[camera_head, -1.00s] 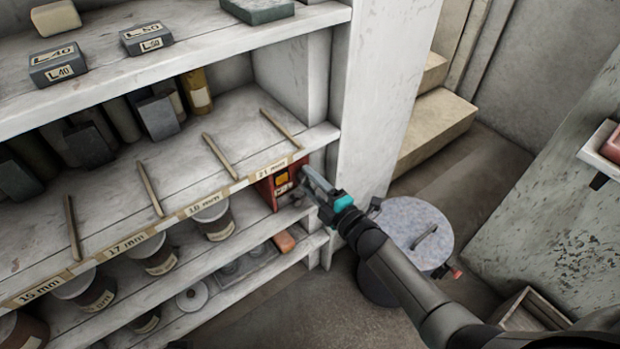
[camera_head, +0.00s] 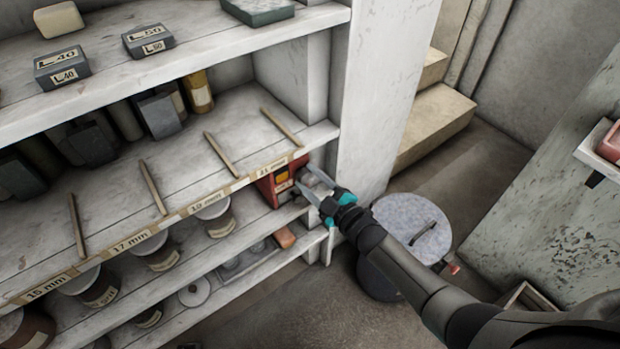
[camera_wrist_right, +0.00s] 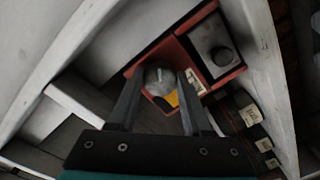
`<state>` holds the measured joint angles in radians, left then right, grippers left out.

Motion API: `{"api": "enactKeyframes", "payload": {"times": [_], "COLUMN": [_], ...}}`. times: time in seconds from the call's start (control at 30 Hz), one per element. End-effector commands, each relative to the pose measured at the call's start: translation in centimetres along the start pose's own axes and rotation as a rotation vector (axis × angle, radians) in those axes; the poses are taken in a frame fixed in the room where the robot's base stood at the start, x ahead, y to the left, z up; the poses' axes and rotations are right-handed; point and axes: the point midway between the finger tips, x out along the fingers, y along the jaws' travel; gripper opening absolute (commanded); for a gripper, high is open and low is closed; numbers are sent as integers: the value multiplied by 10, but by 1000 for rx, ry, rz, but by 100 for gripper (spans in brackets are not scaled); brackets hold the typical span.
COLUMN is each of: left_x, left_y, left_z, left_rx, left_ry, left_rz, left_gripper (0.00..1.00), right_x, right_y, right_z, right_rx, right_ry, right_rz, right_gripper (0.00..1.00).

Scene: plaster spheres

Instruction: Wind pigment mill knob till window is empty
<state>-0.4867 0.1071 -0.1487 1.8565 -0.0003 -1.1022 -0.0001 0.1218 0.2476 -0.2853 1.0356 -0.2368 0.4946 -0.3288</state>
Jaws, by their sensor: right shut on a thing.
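The pigment mill (camera_head: 267,190) is a red box under the shelf edge, at the right end of the shelves. Its window (camera_head: 283,176) shows orange in the head view. In the wrist view a yellow-orange patch (camera_wrist_right: 172,98) shows just below the knob, partly hidden by a finger. The knob (camera_wrist_right: 158,78) is pale grey and rounded, with a light mark on it. My right gripper (camera_head: 304,184) is shut on the knob, one finger on each side. It also shows in the wrist view (camera_wrist_right: 157,88). My left gripper is not in view.
Shelf posts (camera_head: 375,90) stand close to the right of the mill. A grey lidded drum (camera_head: 412,222) stands under my right forearm. Steps (camera_head: 435,125) rise behind.

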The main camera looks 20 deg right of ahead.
Motion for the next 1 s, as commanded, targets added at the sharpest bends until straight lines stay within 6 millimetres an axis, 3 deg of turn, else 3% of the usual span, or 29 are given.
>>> {"api": "enactKeyframes", "payload": {"times": [0.4, 0.43, 0.67, 1.0], "left_x": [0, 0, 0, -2], "left_y": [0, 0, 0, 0], "left_z": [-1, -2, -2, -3], "left_rx": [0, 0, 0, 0], "left_ry": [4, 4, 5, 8], "left_rz": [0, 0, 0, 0], "left_gripper": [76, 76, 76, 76], "right_x": [0, 0, 0, -3], "right_y": [0, 0, 0, 0], "right_z": [0, 0, 0, 0], "right_rx": [5, 5, 5, 5], "right_ry": [0, 0, 0, -1], "right_rz": [0, 0, 0, -1], "right_gripper": [0, 53, 78, 79]}}
